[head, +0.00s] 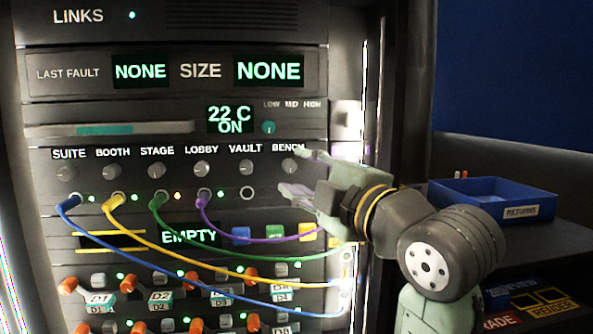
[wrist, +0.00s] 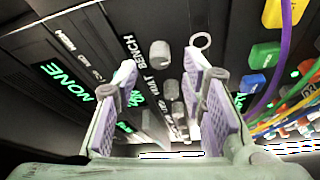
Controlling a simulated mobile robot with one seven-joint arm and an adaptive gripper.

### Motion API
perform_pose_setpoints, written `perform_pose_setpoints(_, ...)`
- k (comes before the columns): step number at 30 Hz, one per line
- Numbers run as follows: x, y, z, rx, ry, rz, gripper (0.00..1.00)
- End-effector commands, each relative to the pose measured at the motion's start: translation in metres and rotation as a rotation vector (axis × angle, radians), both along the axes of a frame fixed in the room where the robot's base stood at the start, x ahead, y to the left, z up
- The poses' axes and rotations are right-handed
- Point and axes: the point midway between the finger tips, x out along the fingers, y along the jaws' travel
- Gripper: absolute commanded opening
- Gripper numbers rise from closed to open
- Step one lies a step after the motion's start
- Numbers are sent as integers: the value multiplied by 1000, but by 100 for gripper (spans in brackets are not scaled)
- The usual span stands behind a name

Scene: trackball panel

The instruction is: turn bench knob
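The bench knob (head: 289,166) is a small grey knob under the BENCH label, at the right end of the knob row in the head view. My gripper (head: 296,172) is at the panel's right side, its fingers one above the other and pointing left at this knob. In the wrist view the bench knob (wrist: 160,54) shows just beyond and between the fingertips of my gripper (wrist: 158,70). The fingers are apart, with nothing held between them. I cannot tell how far the tips are from the knob. The knob's pointer is too small to read.
The vault knob (head: 245,170) is the neighbour on the left. A purple cable (head: 240,232) and a green cable (head: 230,255) droop below my gripper. A blue returns bin (head: 492,200) stands on a shelf at the right.

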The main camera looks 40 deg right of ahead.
Motion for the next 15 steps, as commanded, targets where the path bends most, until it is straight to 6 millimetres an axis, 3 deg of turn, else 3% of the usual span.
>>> perform_pose_setpoints(9, -67, 11, -6, -3, -1, -5, 38)
perform_pose_setpoints(15, -90, 15, -8, 0, -1, -1, 38)
